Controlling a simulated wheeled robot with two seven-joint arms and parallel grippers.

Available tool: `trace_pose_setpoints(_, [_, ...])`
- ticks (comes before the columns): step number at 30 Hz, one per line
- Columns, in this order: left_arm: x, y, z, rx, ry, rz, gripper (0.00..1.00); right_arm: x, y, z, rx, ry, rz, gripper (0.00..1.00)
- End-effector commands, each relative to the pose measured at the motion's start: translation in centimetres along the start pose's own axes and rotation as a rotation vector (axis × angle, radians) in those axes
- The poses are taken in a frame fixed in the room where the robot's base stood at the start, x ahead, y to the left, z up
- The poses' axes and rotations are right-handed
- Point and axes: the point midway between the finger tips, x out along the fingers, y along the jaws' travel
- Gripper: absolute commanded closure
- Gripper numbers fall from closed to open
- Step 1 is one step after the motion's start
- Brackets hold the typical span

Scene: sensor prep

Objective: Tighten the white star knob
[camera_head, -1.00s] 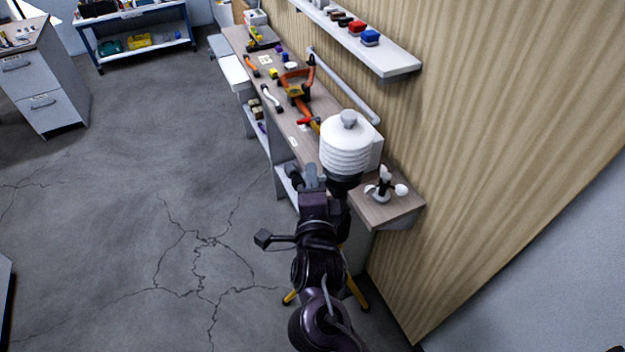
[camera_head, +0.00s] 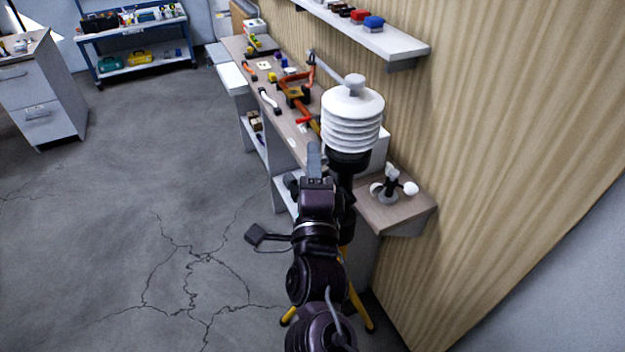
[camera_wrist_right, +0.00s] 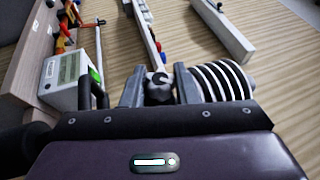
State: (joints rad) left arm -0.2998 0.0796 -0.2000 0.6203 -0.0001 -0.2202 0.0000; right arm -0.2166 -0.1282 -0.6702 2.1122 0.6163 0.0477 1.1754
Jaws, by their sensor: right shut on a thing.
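My right gripper (camera_head: 315,160) is beside the black neck under the white ringed sensor shield (camera_head: 352,122). In the right wrist view, my right gripper (camera_wrist_right: 159,88) has its two grey fingers on either side of a small lobed grey knob (camera_wrist_right: 158,90), which looks like the star knob and is shut between them. The knob looks grey and dark here rather than clearly white. The shield (camera_wrist_right: 217,83) lies just right of the fingers in the wrist view. In the head view the knob is hidden by my gripper. My left gripper is not in view.
A long workbench (camera_head: 277,115) with hand tools runs along the wood wall. A cup anemometer (camera_head: 391,186) stands on its near end. A wall shelf (camera_head: 395,43) holds small coloured items. A white box with a display (camera_wrist_right: 66,75) shows in the wrist view.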

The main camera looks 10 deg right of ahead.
Motion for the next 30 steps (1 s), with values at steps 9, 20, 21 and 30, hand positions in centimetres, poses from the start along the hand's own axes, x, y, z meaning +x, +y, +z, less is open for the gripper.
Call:
trace_pose_setpoints(9, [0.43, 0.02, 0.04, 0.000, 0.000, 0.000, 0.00, 0.02, -0.09, -0.04, 0.005, 0.002, -0.015, 0.96])
trace_pose_setpoints(20, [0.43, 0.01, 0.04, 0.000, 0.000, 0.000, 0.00, 0.00, -0.06, -0.02, 0.005, 0.001, -0.014, 0.53])
trace_pose_setpoints(21, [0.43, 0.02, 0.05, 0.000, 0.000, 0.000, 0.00, 0.00, -0.06, -0.02, 0.005, 0.001, -0.014, 0.53])
trace_pose_setpoints(30, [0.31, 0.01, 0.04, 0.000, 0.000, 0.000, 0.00, 0.01, -0.09, 0.00, 0.005, 0.000, -0.012, 0.53])
